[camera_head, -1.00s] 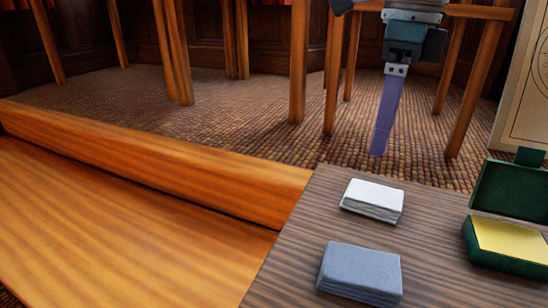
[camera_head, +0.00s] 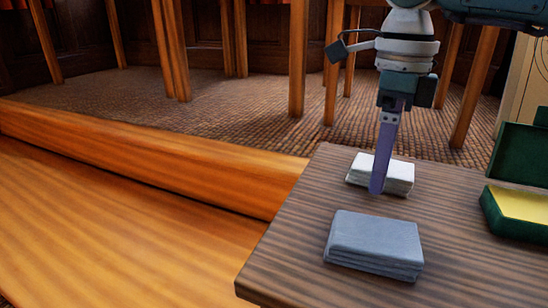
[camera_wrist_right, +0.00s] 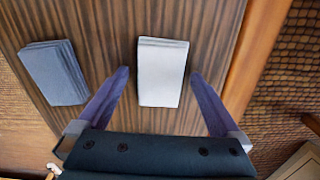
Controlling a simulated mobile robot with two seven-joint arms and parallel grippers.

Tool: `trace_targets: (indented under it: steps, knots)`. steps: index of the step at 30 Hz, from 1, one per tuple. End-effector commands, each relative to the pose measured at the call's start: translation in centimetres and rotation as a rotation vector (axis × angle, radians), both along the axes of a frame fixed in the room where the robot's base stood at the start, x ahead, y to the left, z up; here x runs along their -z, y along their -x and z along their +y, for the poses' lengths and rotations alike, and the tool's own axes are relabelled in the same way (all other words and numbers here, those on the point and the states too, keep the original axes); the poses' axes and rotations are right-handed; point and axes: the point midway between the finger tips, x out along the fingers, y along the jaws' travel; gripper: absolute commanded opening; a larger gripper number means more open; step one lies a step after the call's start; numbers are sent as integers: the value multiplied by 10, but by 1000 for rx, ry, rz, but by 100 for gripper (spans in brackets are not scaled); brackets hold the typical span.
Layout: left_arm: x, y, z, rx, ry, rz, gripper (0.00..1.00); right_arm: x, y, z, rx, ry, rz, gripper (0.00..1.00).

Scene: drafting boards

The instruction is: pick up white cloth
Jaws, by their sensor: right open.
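The white cloth (camera_head: 399,177) is a folded stack lying on the striped wooden table, towards its far edge. In the right wrist view the white cloth (camera_wrist_right: 162,72) lies between and just beyond the two fingertips. My right gripper (camera_head: 377,190) is open and empty; in the head view a purple finger hangs in front of the cloth and hides part of it. In the wrist view both fingers of the right gripper (camera_wrist_right: 160,74) stand apart on either side of the cloth. I cannot tell its exact height above the table. My left gripper is not in view.
A folded grey-blue cloth (camera_head: 375,243) lies nearer on the table (camera_head: 300,230), and it also shows in the wrist view (camera_wrist_right: 54,72). An open green box (camera_head: 515,222) with a yellow inside stands at the right. Wooden legs stand behind.

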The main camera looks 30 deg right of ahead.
Motion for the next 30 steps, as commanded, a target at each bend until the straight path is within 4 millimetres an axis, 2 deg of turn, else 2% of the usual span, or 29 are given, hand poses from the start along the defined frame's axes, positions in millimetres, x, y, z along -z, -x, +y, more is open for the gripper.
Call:
trace_targets:
  steps: [2,5,23,30]
  knots:
    - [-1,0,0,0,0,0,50,-1,0,0,0,0,0,100]
    - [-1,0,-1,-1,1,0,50,-1,0,0,0,-1,-1,90]
    - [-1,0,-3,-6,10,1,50,-1,0,0,0,-1,-1,22]
    - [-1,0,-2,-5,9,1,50,-2,0,0,0,-1,-1,20]
